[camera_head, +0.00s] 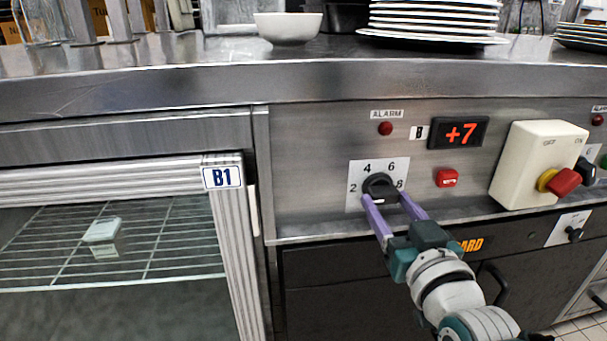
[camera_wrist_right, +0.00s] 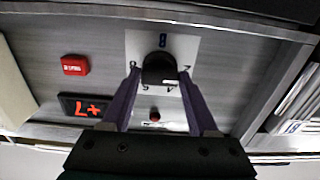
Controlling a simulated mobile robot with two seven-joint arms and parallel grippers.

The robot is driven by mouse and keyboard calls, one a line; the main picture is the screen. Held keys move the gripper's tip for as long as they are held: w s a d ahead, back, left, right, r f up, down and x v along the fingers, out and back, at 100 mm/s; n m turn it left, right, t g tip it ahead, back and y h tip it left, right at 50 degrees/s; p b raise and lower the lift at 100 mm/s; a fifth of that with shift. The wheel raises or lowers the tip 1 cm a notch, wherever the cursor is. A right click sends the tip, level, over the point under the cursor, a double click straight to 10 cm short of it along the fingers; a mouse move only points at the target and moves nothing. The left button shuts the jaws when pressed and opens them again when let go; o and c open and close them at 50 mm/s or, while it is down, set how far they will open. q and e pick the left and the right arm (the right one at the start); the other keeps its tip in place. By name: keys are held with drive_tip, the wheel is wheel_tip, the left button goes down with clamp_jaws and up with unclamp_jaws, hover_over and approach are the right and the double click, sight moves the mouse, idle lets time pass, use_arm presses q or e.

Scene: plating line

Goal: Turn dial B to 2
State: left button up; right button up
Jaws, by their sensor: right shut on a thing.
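Dial B is a black knob (camera_head: 380,183) on a white plate (camera_head: 357,167) with the numbers 2, 4, 6 and 8 around it. My right gripper (camera_head: 386,199) has its two purple fingers on either side of the knob and is shut on it. The right wrist view shows the knob (camera_wrist_right: 158,68) between the fingertips. I cannot tell clearly which number the knob points to. A small display (camera_head: 457,133) beside the "B" label (camera_head: 419,132) reads +7 in red. My left gripper is not in view.
A red alarm lamp (camera_head: 385,129) and a red button (camera_head: 447,177) are near the dial. A cream switch box (camera_head: 537,160) with a red and yellow knob juts out to the right. Stacked plates (camera_head: 433,20) and a bowl (camera_head: 288,27) stand on the counter above.

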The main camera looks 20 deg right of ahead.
idle(0.4)
drive_tip(key=o, duration=1.4)
drive_tip(key=p+v, duration=0.3)
drive_tip(key=v, duration=0.7)
drive_tip(key=shift+d, duration=0.1)
